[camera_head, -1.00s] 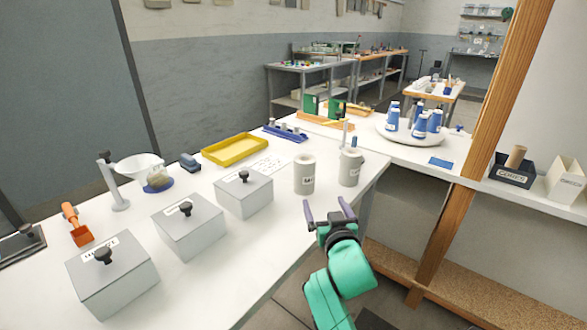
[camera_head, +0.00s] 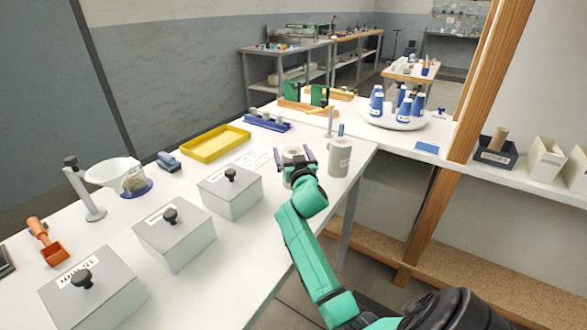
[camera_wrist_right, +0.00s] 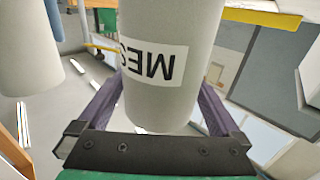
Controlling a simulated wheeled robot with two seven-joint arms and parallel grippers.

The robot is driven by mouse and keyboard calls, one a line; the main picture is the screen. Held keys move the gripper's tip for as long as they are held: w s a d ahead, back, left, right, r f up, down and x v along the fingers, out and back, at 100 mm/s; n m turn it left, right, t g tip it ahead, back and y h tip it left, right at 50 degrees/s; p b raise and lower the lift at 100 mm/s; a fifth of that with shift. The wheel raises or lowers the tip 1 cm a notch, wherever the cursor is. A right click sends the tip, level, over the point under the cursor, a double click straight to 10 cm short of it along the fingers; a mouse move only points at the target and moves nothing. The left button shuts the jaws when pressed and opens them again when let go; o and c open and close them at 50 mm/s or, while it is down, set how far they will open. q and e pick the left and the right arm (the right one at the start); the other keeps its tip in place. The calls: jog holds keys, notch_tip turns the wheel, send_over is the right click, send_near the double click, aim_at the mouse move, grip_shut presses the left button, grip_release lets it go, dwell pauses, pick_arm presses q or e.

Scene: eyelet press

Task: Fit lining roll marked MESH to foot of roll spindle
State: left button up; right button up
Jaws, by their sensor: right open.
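The grey lining roll marked MESH (camera_wrist_right: 165,75) stands upright between the fingers of my right gripper (camera_wrist_right: 165,115) in the right wrist view; its label is partly cut off and reads "MES". In the head view this roll (camera_head: 291,153) is partly hidden by my right gripper (camera_head: 294,165), which is open around it near the bench's right edge. A second grey roll (camera_head: 340,158) stands just to the right. A thin upright post (camera_head: 329,121), likely the roll spindle, stands behind the rolls; its foot is hard to make out. My left gripper is out of view.
Grey lidded boxes (camera_head: 230,193) stand left of my right arm. A yellow tray (camera_head: 215,143) and a blue rack (camera_head: 267,122) lie farther back. A round white stand (camera_head: 393,123) with blue-and-white cones is at the back right. A wooden post (camera_head: 435,222) rises at right.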

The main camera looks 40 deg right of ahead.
jog(key=shift+w+d+f, duration=0.1)
jog(key=shift+w+d, duration=0.2)
jog(key=shift+w, duration=0.2)
jog(key=c, duration=1.4)
